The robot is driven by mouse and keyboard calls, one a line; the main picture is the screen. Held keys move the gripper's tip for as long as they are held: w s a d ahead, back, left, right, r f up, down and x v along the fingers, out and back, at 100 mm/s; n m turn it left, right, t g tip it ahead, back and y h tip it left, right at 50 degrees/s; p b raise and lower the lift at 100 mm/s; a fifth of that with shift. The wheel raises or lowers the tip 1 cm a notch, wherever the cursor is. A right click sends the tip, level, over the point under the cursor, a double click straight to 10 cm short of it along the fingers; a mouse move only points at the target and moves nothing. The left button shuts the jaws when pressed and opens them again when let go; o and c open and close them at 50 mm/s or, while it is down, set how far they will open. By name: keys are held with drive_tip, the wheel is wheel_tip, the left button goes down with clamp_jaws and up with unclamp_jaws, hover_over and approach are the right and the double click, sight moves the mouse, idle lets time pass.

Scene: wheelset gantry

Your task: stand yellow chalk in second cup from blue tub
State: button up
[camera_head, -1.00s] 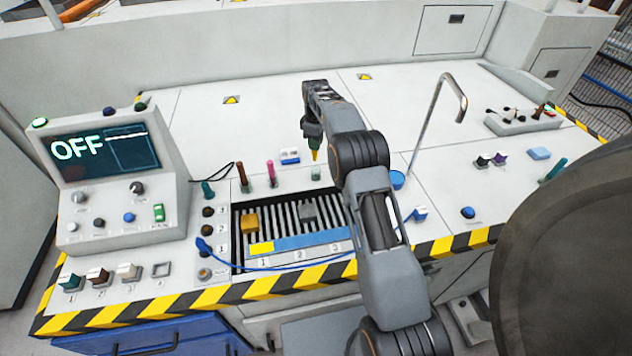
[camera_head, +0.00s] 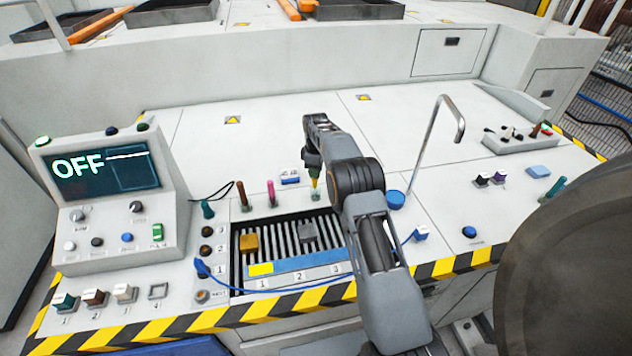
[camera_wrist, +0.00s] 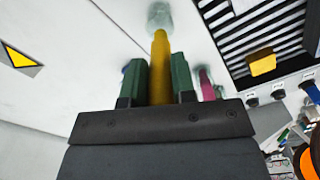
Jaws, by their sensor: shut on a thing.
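My gripper (camera_head: 314,172) is shut on the yellow chalk (camera_head: 315,186), which points down. In the wrist view the chalk (camera_wrist: 160,70) sits between the two green fingers (camera_wrist: 160,88). Its tip is at a small clear cup (camera_wrist: 160,15); I cannot tell whether it is inside the rim. This cup (camera_head: 316,196) also shows in the head view. The blue tub (camera_head: 395,201) stands to its right, partly beside my arm. My arm hides the space between, so a further cup there cannot be ruled out.
A pink chalk (camera_head: 271,192) and a brown chalk (camera_head: 242,195) stand upright to the left. A slotted tray (camera_head: 320,232) with yellow and grey blocks lies in front. A bent metal pipe (camera_head: 435,150) rises on the right.

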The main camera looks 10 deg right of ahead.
sight(316, 182)
wheel_tip(316, 182, down, 4)
drive_tip(key=shift+f+p, duration=0.1)
drive_tip(key=shift+p, duration=0.25)
drive_tip(key=shift+c, duration=0.3)
drive_tip(key=shift+s+f, duration=0.2)
drive_tip(key=shift+f, duration=0.15)
clamp_jaws()
drive_tip(key=o, duration=0.9)
unclamp_jaws()
drive_tip(key=shift+f, duration=0.1)
